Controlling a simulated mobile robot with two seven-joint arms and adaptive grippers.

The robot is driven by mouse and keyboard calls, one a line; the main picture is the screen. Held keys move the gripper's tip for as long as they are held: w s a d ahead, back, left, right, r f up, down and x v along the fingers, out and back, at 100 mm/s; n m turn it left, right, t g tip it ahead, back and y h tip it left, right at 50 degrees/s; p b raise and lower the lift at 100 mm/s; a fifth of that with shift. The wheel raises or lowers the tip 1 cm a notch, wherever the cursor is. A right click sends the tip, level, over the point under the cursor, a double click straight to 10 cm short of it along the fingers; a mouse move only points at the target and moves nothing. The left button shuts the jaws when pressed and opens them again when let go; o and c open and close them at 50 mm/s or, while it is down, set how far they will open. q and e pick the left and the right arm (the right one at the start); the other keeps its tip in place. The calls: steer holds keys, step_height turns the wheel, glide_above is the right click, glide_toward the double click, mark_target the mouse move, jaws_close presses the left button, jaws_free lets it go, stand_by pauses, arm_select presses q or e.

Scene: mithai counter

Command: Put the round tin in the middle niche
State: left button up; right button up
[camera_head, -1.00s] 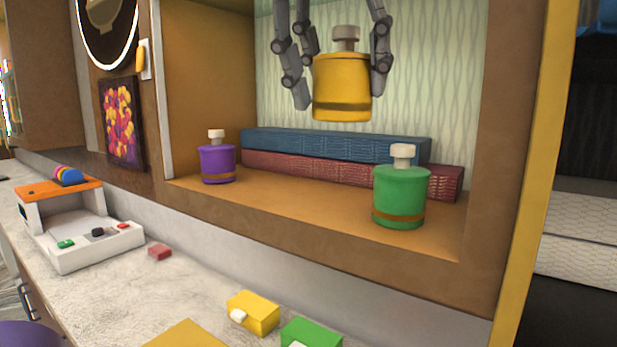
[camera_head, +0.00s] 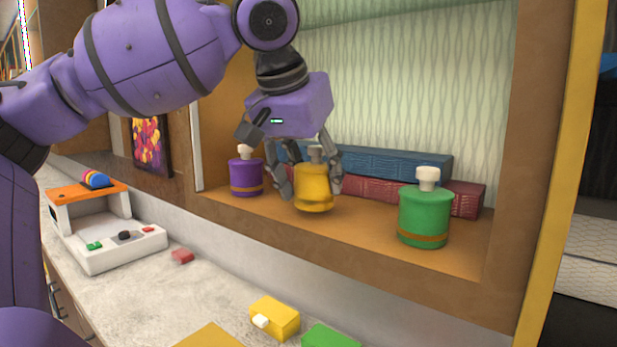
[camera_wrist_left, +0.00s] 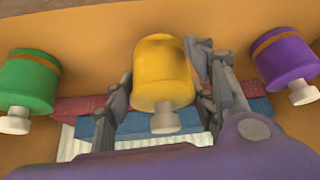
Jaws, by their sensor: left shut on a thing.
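The round yellow tin (camera_head: 314,196) with a pale grey knob is low in the wooden niche (camera_head: 360,240), between a purple tin (camera_head: 246,178) and a green tin (camera_head: 425,217). My left gripper (camera_head: 312,190) points down, with its fingers shut around the yellow tin's sides. The tin looks upright; I cannot tell whether its base touches the niche floor. In the left wrist view, the yellow tin (camera_wrist_left: 163,72) is between the fingers, with the green tin (camera_wrist_left: 27,82) at left and the purple tin (camera_wrist_left: 285,62) at right, both apart from it. My right gripper is not in view.
A blue book (camera_head: 400,163) lies on a red book (camera_head: 466,199) behind the tins.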

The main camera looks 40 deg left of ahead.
arm_select(q)
steer(key=shift+a+f, duration=0.1)
steer(key=shift+f, duration=0.45)
steer(key=o, duration=1.2)
steer(key=shift+o, duration=0.2)
steer(key=v, duration=1.2)
